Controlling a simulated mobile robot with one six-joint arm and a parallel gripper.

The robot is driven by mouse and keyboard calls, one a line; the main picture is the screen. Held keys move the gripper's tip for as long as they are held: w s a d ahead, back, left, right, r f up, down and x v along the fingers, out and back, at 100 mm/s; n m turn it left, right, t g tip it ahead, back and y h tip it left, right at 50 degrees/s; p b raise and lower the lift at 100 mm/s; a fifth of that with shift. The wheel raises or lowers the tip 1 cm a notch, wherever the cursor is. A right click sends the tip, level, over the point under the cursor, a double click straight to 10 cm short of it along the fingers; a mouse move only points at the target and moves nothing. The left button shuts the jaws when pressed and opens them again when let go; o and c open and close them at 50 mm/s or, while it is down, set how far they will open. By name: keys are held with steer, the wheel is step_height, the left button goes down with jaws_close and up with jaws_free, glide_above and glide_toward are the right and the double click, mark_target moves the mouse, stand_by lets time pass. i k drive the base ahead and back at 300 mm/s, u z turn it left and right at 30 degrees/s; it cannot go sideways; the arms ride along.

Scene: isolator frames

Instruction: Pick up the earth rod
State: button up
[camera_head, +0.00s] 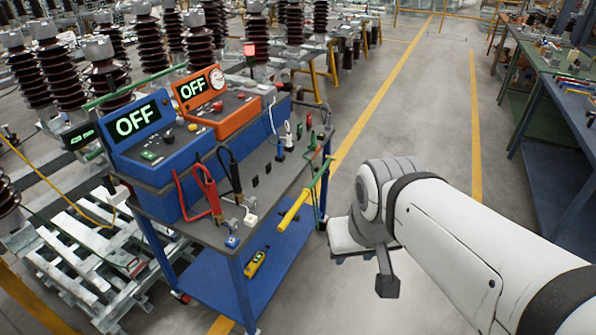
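A yellow rod (293,210), which looks like the earth rod, sits tilted at the right front edge of the blue cart (262,204). A green cable or hook shows beside it. My gripper (372,268) is to the right of the cart and apart from the rod, over the open floor. Its wrist and a dark finger show, but the view does not make clear whether the jaws are open or shut. I see nothing held in it.
The cart carries a blue unit (140,130) and an orange unit (205,90), both reading OFF, with red and black clamps. A yellow handheld device (255,262) lies on its lower shelf. Brown insulators stand behind.

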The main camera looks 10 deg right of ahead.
mark_target(307, 192)
steer(key=i, duration=0.95)
steer(key=u, duration=0.05)
